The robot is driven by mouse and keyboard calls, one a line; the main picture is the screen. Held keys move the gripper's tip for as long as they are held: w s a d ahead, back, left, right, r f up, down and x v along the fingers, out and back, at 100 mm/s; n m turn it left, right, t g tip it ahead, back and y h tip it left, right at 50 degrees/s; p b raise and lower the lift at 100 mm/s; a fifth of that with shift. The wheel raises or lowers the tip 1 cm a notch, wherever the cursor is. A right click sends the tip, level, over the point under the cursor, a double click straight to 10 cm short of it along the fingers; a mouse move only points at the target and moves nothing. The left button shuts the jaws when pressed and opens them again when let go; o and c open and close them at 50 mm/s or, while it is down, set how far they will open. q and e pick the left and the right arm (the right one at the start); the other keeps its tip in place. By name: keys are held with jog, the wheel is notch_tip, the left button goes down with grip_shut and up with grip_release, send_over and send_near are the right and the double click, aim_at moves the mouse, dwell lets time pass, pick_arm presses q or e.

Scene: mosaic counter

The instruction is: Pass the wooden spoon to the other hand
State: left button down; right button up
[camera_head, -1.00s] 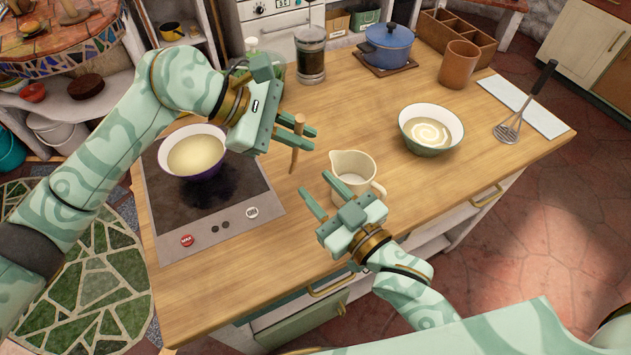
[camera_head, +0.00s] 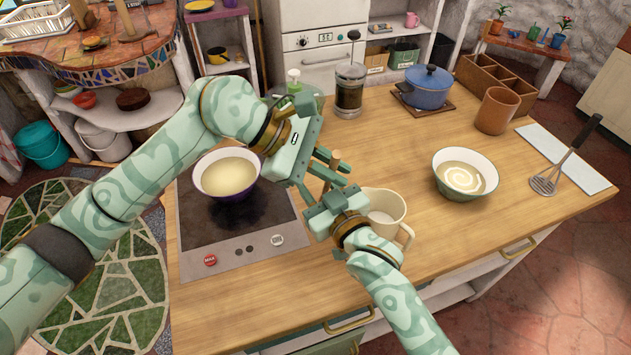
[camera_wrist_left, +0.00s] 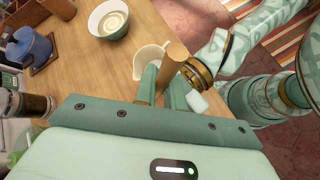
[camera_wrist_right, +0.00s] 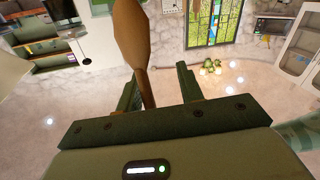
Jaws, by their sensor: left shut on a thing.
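The wooden spoon (camera_head: 334,160) is upright above the counter, held in my left gripper (camera_head: 329,165), which is shut on it. In the left wrist view the spoon (camera_wrist_left: 174,60) rises between the fingers. My right gripper (camera_head: 326,191) is close below the left one. In the right wrist view the right gripper (camera_wrist_right: 158,82) is open, with its fingers wide apart. The spoon (camera_wrist_right: 133,40) stands between them, nearer the left finger in the picture. Whether that finger touches it I cannot tell. The arms partly hide the spoon in the head view.
A cream jug (camera_head: 385,212) stands just right of my right gripper. A French press (camera_head: 350,88) stands behind.

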grip_shut()
pick_arm(q)
jog(key=c, duration=1.4)
grip_release()
